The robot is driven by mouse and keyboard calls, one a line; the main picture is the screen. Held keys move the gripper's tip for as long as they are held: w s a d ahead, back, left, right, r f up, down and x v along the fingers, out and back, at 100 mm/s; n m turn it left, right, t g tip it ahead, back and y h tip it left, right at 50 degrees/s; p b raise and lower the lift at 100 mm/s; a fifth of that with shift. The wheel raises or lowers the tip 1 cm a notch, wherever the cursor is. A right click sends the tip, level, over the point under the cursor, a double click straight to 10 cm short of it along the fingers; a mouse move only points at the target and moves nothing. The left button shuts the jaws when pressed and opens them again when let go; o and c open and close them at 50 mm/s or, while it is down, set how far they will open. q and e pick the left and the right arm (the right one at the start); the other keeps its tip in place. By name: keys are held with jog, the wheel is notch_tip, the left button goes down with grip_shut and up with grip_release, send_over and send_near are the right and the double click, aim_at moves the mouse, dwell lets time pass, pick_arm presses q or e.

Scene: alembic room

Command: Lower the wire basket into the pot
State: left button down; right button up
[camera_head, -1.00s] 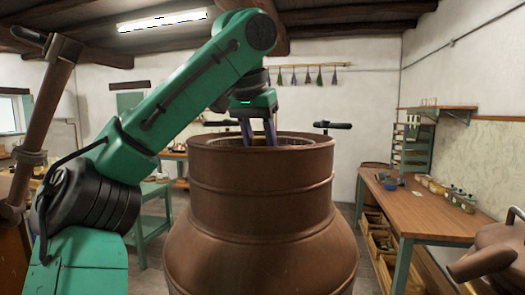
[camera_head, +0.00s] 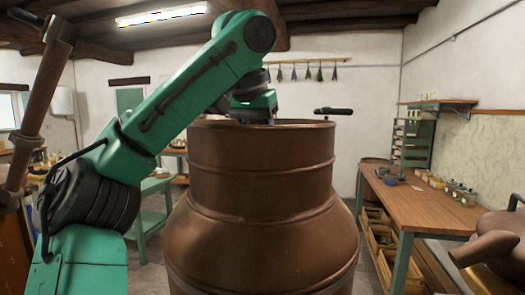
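The large copper pot (camera_head: 262,215) stands in the middle of the view with its mouth at the top. My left arm reaches over it from the left. The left gripper's body (camera_head: 253,103) hangs just above the pot's rim (camera_head: 310,122), and its fingers are hidden behind the rim, down inside the mouth. I cannot see whether the fingers are open or shut. The wire basket is not visible; the pot wall hides the inside. My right gripper is not in view.
A wooden workbench (camera_head: 425,205) with jars and a small blue bowl stands at the right. A copper vessel with a spout (camera_head: 490,245) is at the lower right. A copper pipe (camera_head: 45,100) rises at the far left. A green table (camera_head: 153,207) stands behind my arm.

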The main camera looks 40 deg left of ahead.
pick_arm(q)
jog(key=shift+f, duration=0.2)
dwell(0.7)
jog(key=shift+c, duration=2)
grip_release()
jog(key=shift+d, duration=0.1)
